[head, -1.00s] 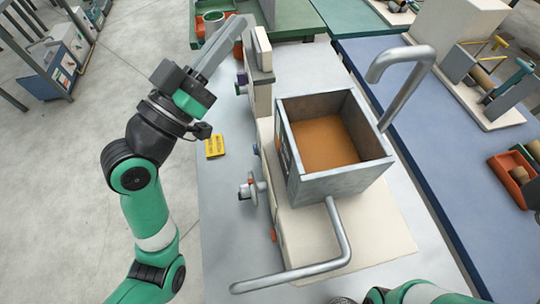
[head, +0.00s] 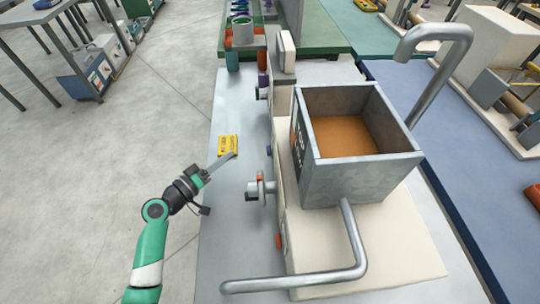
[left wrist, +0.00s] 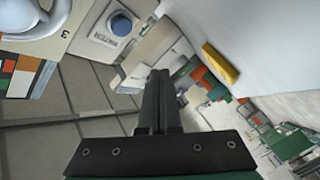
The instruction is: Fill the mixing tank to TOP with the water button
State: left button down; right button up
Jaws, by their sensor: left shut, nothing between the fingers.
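The grey mixing tank (head: 402,180) stands open-topped on a cream base, with brown-orange contents below its rim. A marked panel (head: 298,140) is on its left face. A round blue button (left wrist: 121,24) on a pale plate shows at the upper left of the left wrist view, its lettering turned and hard to read. A small blue spot (head: 269,151) shows on the cream front in the head view. My left gripper (head: 232,156) is shut and empty, left of the front and apart from it. Its fingers also show in the left wrist view (left wrist: 160,80). My right gripper is out of view.
A yellow sign (head: 228,143) lies by my left fingertips. A valve-like handle (head: 260,187) juts from the front. A bent pipe (head: 355,250) runs below the tank and a tall curved pipe (head: 432,85) stands behind right. The grey table (head: 235,210) is clear at left.

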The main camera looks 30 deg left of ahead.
aim_at(269, 151)
pick_arm(q)
jog(key=shift+s+a+f, duration=0.1)
jog(key=shift+a, duration=0.35)
jog(key=shift+d, duration=0.1)
jog(key=w+d, duration=0.2)
jog(key=w+d+p, duration=0.1)
jog(key=w+d, duration=0.1)
jog(key=d, duration=0.1)
jog(key=shift+w+d+p, duration=0.3)
jog(key=shift+w, duration=0.05)
jog(key=shift+w+d, duration=0.45)
jog(key=shift+d, duration=0.1)
dwell(1.4)
jog(key=shift+w+d, duration=0.3)
jog(key=shift+w+d, duration=0.25)
jog(key=shift+d, duration=0.1)
dwell(1.9)
